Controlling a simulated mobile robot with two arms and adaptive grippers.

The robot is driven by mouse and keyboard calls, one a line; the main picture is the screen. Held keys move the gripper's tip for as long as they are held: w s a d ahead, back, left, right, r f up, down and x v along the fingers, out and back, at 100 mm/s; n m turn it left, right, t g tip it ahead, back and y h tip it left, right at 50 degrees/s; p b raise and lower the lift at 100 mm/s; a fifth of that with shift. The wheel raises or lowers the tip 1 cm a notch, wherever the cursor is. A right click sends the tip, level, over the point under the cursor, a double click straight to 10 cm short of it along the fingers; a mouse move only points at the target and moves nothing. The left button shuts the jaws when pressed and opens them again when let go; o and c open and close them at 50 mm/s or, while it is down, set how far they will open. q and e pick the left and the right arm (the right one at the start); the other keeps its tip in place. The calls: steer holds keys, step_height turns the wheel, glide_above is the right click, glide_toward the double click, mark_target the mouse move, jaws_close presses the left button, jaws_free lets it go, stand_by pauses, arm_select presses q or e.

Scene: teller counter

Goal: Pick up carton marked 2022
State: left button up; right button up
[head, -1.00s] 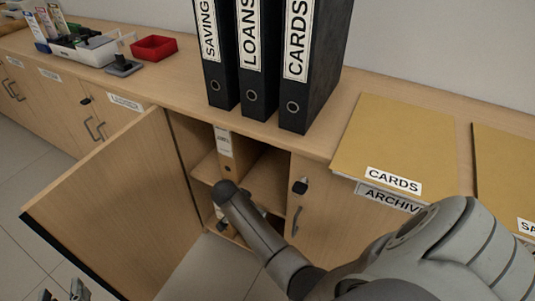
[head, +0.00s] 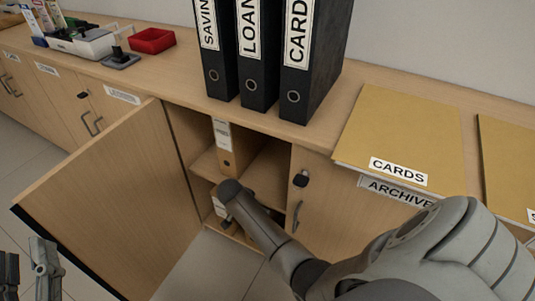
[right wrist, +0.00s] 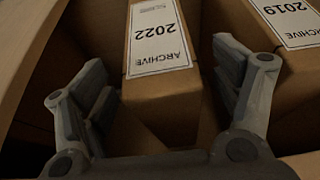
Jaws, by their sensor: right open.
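The carton marked 2022 (right wrist: 163,95) is brown with a white ARCHIVE label, upside down in the right wrist view. My right gripper (right wrist: 160,68) is open, with one finger on each side of this carton's near end. My left gripper (head: 30,272) is at the lower left corner, partly cut off, away from the cabinet.
A carton marked 2019 (right wrist: 290,70) stands close on the right. The open door (head: 110,200) stands out on the left. Black binders (head: 257,85) and a CARDS folder (head: 400,135) are on the counter.

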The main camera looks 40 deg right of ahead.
jaws_close()
steer(key=shift+d+r, duration=0.1)
stand_by(0.6)
